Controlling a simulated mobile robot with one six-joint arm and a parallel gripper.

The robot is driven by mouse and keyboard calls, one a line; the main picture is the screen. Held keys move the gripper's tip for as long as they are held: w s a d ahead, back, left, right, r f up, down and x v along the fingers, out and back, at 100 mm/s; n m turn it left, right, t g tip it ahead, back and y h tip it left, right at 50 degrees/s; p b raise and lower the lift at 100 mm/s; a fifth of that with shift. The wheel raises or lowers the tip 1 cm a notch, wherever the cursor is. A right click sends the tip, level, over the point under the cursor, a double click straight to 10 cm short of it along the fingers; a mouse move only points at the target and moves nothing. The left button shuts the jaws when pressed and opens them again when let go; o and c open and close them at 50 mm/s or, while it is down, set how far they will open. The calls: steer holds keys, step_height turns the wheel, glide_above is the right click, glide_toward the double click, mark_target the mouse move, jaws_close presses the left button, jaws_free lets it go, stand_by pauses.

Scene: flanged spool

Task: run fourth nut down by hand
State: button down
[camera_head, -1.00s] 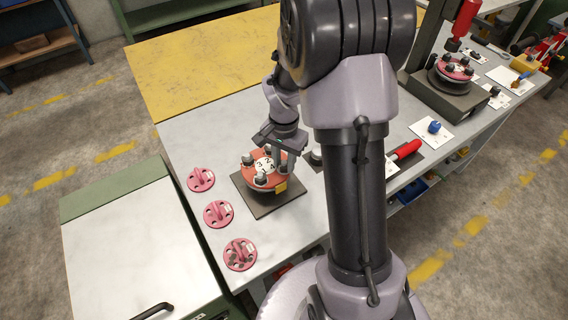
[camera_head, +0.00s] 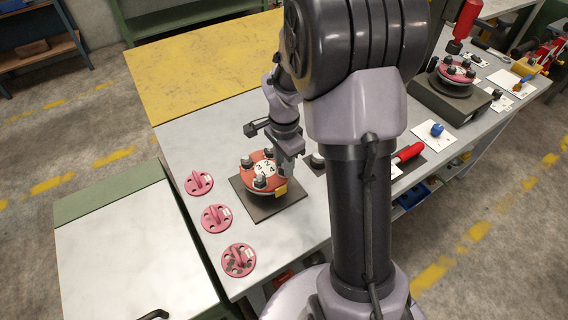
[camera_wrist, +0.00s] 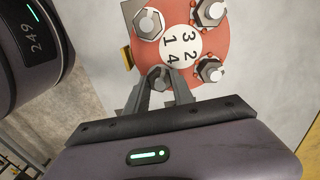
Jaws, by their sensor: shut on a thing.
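The red flanged spool (camera_head: 252,169) stands on a dark square plate (camera_head: 268,209) on the bench; its round white label (camera_wrist: 183,49) carries the numbers 1 to 4. In the wrist view three nuts on their studs stand clear of my gripper: one nut (camera_wrist: 149,24) near number 1, another (camera_wrist: 209,12) near 3 and another (camera_wrist: 210,70) near 2. My gripper (camera_wrist: 165,80) is shut on the fourth nut (camera_wrist: 159,74), next to number 4. The fingers hide part of that nut, so its height on the stud cannot be told. In the head view my gripper (camera_head: 286,172) is at the spool's right side.
Several pink flanges (camera_head: 216,218) lie on the bench left of the spool. A red-handled tool (camera_head: 408,152) and a blue part (camera_head: 437,129) lie to the right. Another red flanged piece (camera_head: 457,70) stands on a dark block at the back right.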

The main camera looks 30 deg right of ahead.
steer(key=c, duration=1.1)
jaws_free()
step_height(320, 180, up, 18)
steer(key=p, duration=0.5)
steer(key=shift+f+p, duration=0.25)
steer(key=shift+p, duration=0.1)
